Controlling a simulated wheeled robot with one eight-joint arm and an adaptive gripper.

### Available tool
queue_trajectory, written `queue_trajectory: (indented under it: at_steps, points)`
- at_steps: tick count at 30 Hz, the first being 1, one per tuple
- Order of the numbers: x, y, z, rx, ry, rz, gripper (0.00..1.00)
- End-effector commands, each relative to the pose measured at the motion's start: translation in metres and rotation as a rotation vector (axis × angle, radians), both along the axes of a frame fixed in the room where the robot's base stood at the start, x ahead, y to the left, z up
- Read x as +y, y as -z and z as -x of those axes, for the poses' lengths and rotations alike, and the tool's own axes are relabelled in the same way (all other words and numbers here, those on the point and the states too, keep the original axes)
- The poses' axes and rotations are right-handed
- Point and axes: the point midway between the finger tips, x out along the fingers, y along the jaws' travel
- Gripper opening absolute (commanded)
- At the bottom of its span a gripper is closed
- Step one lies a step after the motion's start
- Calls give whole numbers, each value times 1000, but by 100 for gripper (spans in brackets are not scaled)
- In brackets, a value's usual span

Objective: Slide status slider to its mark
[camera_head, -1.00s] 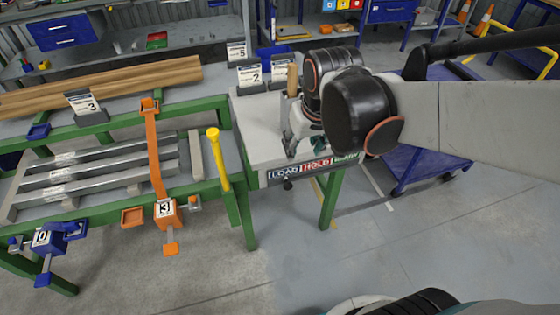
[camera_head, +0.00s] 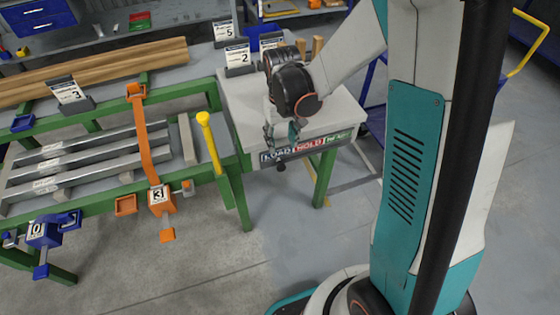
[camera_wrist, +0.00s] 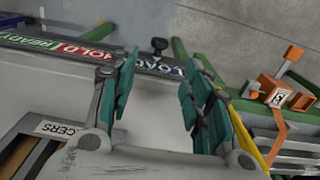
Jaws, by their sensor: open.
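The status slider's dark knob (camera_head: 281,167) sticks out at the front edge of the grey-topped stand, at the LOAD end of a strip (camera_head: 305,147) lettered LOAD, HOLD and READY. In the wrist view the knob (camera_wrist: 159,45) stands beside the word LOAD on the strip (camera_wrist: 75,50). My gripper (camera_head: 284,134) is above the stand's front edge near LOAD. In the wrist view my gripper (camera_wrist: 160,85) has its teal fingers spread, with nothing between them; the knob lies beyond the fingertips, apart from them. I cannot make out which word the mark stands at.
A yellow-topped post (camera_head: 209,140) and a green-framed rack (camera_head: 100,185) with an orange clamp (camera_head: 161,200) stand left of the strip. Number cards (camera_head: 238,57) and a label box stand on the stand's back part. The floor in front (camera_head: 300,235) is clear.

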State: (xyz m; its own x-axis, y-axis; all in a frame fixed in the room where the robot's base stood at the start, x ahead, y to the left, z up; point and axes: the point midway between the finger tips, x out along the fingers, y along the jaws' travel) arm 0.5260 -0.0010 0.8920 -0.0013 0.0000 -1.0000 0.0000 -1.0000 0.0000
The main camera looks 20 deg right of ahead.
Motion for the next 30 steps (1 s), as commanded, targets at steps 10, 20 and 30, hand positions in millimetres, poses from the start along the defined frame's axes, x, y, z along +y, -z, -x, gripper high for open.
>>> queue_trajectory:
  at_steps: [10, 20, 30]
  points:
    - [0, 70, -1, -1, 0, 0, 45]
    - [0, 118, 0, -1, 0, 0, 45]
    - [0, 126, 0, -1, 0, 0, 45]
